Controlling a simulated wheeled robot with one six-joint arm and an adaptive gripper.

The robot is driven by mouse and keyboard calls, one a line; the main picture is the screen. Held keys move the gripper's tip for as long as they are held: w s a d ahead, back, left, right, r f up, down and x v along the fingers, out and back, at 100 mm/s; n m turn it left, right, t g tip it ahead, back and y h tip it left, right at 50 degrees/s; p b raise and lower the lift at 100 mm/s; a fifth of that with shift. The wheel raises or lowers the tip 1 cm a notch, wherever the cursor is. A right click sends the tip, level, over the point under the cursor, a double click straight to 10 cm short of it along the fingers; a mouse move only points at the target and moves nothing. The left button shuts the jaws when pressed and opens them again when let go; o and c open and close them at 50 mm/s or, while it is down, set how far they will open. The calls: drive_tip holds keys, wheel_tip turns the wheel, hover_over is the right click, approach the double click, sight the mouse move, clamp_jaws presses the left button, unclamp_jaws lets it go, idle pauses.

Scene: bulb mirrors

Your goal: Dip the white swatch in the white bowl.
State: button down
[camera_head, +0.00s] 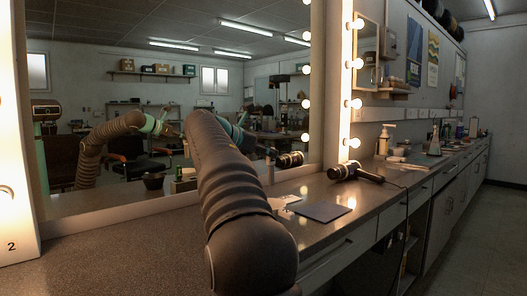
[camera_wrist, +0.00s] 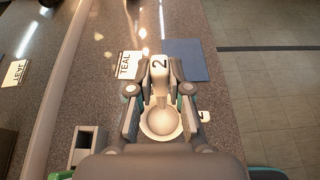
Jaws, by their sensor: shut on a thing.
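In the wrist view my gripper (camera_wrist: 161,78) is shut on a pale swatch marked "2" (camera_wrist: 159,63), which sits between the fingertips. A round white bowl (camera_wrist: 160,122) shows between the fingers, nearer the wrist than the swatch's marked end. A narrow pale part runs from the marked end towards the bowl; I cannot tell whether it touches the bowl or is inside it.
A card reading "TEAL" (camera_wrist: 127,65) and a blue-grey mat (camera_wrist: 187,60) lie on the counter beyond the gripper. A grey holder (camera_wrist: 87,145) stands at left. A hair dryer (camera_head: 353,172) lies farther along. The lit mirror (camera_head: 100,70) bounds the counter; floor lies right.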

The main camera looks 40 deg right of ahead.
wheel_tip(320, 180, down, 2)
drive_tip(key=shift+f+b, duration=0.2)
drive_tip(key=shift+b, duration=0.3)
wheel_tip(320, 180, down, 8)
drive_tip(key=b, duration=0.5)
drive_tip(key=shift+r+b, duration=0.15)
drive_tip(key=shift+b, duration=0.2)
drive_tip(key=shift+r, duration=0.1)
idle(0.6)
wheel_tip(320, 180, up, 6)
drive_tip(key=p, duration=0.7)
drive_tip(key=shift+a, duration=0.1)
idle(0.5)
drive_tip(key=shift+r, duration=2.3)
